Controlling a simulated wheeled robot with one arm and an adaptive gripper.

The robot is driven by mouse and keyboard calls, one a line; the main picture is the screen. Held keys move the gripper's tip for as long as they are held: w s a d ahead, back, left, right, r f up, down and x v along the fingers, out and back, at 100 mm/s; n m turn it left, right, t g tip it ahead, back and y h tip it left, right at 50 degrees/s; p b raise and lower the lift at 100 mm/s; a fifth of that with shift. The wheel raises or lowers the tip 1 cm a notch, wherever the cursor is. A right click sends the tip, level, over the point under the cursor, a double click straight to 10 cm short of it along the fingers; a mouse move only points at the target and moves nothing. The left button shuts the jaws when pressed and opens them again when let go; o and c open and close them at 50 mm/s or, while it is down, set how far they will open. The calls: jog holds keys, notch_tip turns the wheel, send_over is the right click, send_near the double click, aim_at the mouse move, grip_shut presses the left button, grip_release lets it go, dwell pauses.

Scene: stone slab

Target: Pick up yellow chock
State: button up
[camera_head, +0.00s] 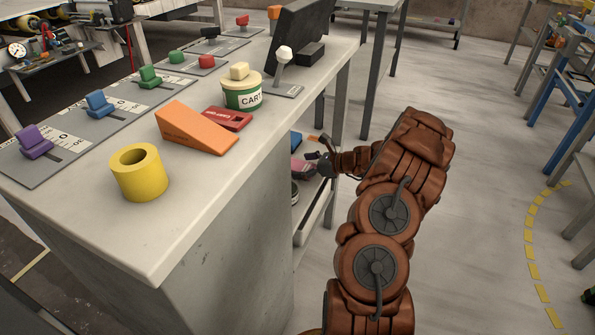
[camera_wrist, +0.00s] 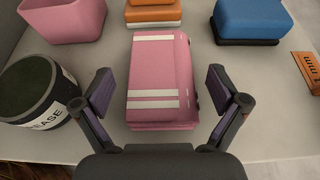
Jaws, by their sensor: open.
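No wedge that is clearly yellow shows in either view. An orange wedge (camera_head: 195,128), shaped like a chock, lies on the stone slab (camera_head: 222,180). A yellow hollow cylinder (camera_head: 139,173) stands near the slab's front left. My gripper (camera_head: 318,158) is beyond the slab's right side and lower than its top, at a shelf. In the wrist view my gripper (camera_wrist: 160,88) is open and empty, its fingers on either side of a pink case (camera_wrist: 160,65) with white stripes.
Open floor (camera_head: 470,170) lies right.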

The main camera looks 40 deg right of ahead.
jog(key=shift+x, duration=0.9)
jog(key=shift+d, duration=0.1)
jog(key=shift+f, duration=0.1)
jog(key=c, duration=1.2)
